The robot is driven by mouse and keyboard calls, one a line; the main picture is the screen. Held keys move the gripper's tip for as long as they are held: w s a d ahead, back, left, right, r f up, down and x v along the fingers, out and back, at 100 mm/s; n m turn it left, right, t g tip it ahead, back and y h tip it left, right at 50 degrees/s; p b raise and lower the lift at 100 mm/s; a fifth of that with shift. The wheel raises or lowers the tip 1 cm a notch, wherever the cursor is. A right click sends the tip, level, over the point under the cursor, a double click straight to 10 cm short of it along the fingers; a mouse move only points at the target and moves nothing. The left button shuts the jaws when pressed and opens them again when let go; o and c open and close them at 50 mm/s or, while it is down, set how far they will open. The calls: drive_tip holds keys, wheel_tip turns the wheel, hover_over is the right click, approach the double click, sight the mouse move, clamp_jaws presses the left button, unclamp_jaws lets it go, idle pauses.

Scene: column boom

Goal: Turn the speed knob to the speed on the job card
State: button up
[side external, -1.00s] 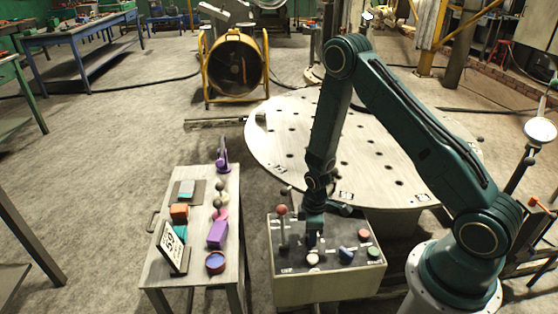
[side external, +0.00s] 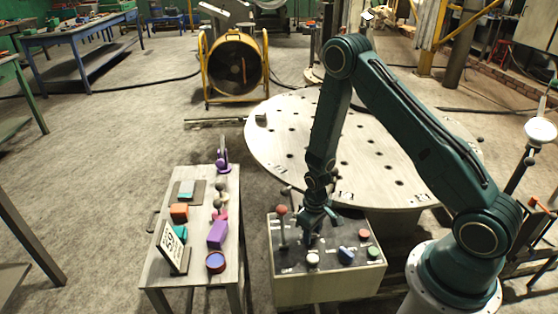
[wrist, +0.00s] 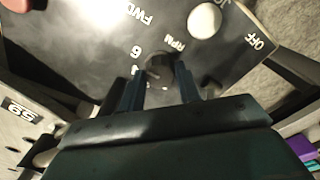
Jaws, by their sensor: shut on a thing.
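The black speed knob (wrist: 160,68) stands on the control panel beside the letters RPM in the wrist view. A scale digit shows to its left, and its pointer is not clear. My gripper (wrist: 159,84) is shut on the knob, one finger on each side. In the side view my gripper (side external: 309,238) reaches down to the panel (side external: 283,263) and hides the knob. The job card (side external: 173,245) stands tilted on the small side table, with a large dark number too small to read surely.
A red-ball lever (side external: 281,210) stands left of my gripper. The side table (side external: 200,279) holds several loose items.

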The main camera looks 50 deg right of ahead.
idle(0.3)
drive_tip(key=o, duration=1)
drive_tip(key=shift+r, duration=0.2)
wheel_tip(320, 180, up, 14)
drive_tip(key=shift+f, duration=0.25)
idle(0.4)
drive_tip(key=s+a+r+t, duration=0.1)
drive_tip(key=s+a+r, duration=0.15)
drive_tip(key=r, duration=0.65)
drive_tip(key=s+a+r+t, duration=0.1)
drive_tip(key=s+r+t, duration=0.15)
drive_tip(key=r, duration=0.65)
drive_tip(key=s+a+r+t, duration=0.2)
drive_tip(key=s+a+r, duration=0.1)
drive_tip(key=s+r, duration=0.6)
drive_tip(key=s, duration=0.3)
drive_tip(key=shift+s, duration=0.3)
